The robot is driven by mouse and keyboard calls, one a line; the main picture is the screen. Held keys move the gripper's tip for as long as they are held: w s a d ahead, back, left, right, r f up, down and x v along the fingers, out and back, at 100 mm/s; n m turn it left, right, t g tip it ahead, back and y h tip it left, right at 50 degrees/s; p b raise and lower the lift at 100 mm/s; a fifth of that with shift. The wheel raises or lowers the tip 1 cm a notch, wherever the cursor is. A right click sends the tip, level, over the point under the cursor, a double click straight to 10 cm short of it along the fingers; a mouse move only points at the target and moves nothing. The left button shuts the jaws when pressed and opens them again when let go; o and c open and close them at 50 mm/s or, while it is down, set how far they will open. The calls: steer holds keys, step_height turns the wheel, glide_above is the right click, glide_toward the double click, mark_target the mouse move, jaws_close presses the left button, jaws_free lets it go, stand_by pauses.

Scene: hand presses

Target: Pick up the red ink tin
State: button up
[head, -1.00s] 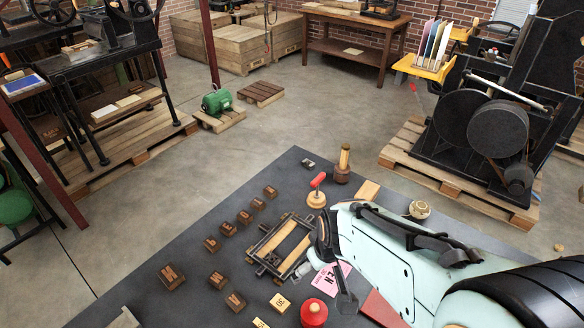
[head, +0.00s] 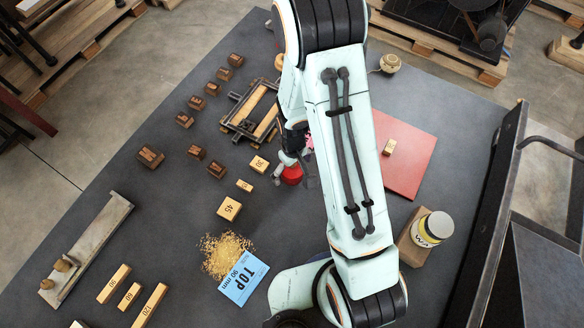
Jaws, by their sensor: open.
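The red ink tin (head: 291,175) stands on the dark table top near the middle of the head view. It is a small, round, red thing, partly hidden by my gripper and arm. My gripper (head: 289,166) is open and points down at the tin's far side, very close to it. I cannot tell whether the fingers touch the tin or stand around it.
A frame with wooden bars (head: 252,110) lies just left of my gripper. Number blocks (head: 229,208) and a blue card (head: 242,277) lie nearer. A red board (head: 405,150) and a yellow-labelled tin (head: 433,228) are right of my arm. Dark table shows at left.

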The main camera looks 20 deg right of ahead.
steer(key=c, duration=1.3)
